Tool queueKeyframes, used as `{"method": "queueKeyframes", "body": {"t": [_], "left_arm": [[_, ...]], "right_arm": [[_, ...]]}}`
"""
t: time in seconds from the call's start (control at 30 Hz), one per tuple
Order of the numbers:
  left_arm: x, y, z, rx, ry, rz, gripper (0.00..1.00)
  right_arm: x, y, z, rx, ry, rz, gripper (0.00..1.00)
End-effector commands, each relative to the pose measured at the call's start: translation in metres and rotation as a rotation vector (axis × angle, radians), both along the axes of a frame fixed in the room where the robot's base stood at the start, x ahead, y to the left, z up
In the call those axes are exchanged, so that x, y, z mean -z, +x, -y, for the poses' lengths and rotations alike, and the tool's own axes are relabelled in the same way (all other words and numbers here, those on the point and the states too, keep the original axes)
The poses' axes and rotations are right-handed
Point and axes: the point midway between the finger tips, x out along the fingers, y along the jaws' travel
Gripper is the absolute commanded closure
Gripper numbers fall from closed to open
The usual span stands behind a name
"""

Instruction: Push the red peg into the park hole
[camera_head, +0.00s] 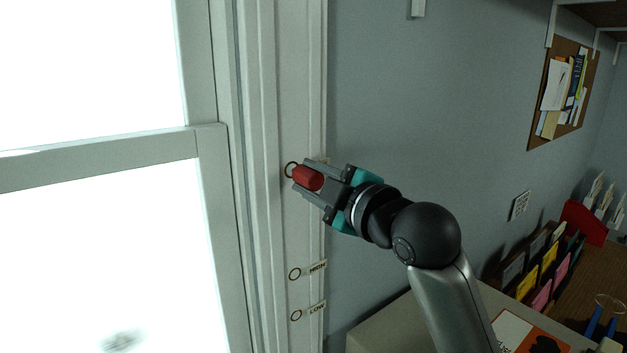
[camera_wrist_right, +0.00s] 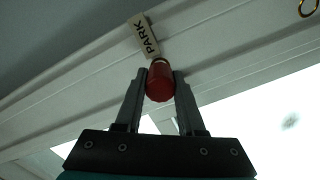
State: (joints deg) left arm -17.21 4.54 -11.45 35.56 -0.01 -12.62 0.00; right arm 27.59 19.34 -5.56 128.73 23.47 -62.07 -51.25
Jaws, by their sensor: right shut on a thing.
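The red peg (camera_head: 307,178) is between the fingers of my right gripper (camera_head: 306,182), which is shut on it. In the right wrist view the peg (camera_wrist_right: 160,82) sits between the two fingertips (camera_wrist_right: 160,88), close to the white window frame. The PARK label (camera_wrist_right: 144,35) is right beside the peg's far end. In the head view a ring on the frame (camera_head: 290,169) shows just left of the peg; the park hole itself is hidden behind the peg. I cannot tell whether the peg's tip is in the hole. My left gripper is not in view.
Below on the same frame are the HIGH hole (camera_head: 295,274) and the LOW hole (camera_head: 296,315), each with a label. A bright window (camera_head: 90,80) fills the left. A desk (camera_head: 395,325) and a file rack (camera_head: 540,265) stand at the lower right.

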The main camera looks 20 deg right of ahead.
Motion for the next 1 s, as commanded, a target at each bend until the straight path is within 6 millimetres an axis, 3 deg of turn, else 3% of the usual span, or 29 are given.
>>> {"method": "queueKeyframes", "body": {"t": [0.73,0.77,1.0], "left_arm": [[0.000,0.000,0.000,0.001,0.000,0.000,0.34],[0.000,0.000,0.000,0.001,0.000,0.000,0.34],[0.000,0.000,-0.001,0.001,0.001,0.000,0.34]], "right_arm": [[0.000,0.021,-0.008,0.000,0.000,0.000,1.00],[0.000,0.022,-0.008,0.000,0.000,0.000,0.61],[0.000,0.021,-0.008,0.000,0.000,0.000,0.34]]}}
